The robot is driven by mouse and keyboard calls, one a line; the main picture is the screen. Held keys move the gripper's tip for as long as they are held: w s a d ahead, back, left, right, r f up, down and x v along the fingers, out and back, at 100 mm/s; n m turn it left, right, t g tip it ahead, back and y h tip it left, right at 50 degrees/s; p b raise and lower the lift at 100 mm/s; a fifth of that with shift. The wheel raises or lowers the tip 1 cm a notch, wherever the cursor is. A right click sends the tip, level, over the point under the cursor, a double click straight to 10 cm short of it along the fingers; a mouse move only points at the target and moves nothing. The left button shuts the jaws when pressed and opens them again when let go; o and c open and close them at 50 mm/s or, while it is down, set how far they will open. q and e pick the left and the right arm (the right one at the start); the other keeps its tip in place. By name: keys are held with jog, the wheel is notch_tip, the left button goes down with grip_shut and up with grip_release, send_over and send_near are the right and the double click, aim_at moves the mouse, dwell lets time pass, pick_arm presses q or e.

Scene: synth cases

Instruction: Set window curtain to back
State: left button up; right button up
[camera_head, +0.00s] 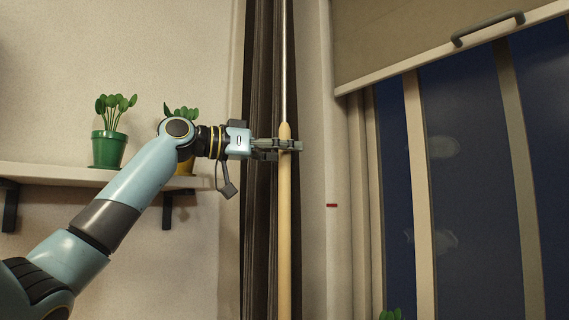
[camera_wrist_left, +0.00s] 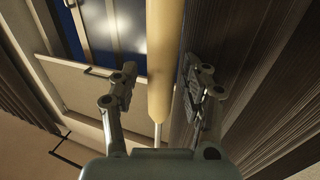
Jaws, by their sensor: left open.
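The dark brown curtain (camera_head: 261,220) hangs gathered in narrow folds on the wall left of the window; its folds also fill the right side of the left wrist view (camera_wrist_left: 275,100). A pale wooden wand (camera_head: 285,230) on a thin metal rod (camera_head: 284,60) hangs upright in front of it. My left gripper (camera_head: 287,145) is at the wand's upper end. In the left wrist view the wand (camera_wrist_left: 165,45) runs between the two spread fingers (camera_wrist_left: 160,80), with gaps visible on both sides. My right gripper is not in view.
A shelf (camera_head: 60,175) on the left wall carries a green potted plant (camera_head: 108,148) and a yellow-potted one (camera_head: 186,168), partly behind my arm. On the right is a barred window (camera_head: 465,190) under a blind with a handle (camera_head: 487,29). A red mark (camera_head: 332,205) is on the wall beside it.

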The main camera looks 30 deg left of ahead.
aim_at(286, 125)
pick_arm(q)
notch_tip(286, 125, up, 7)
jog(key=shift+f, duration=0.1)
dwell(0.3)
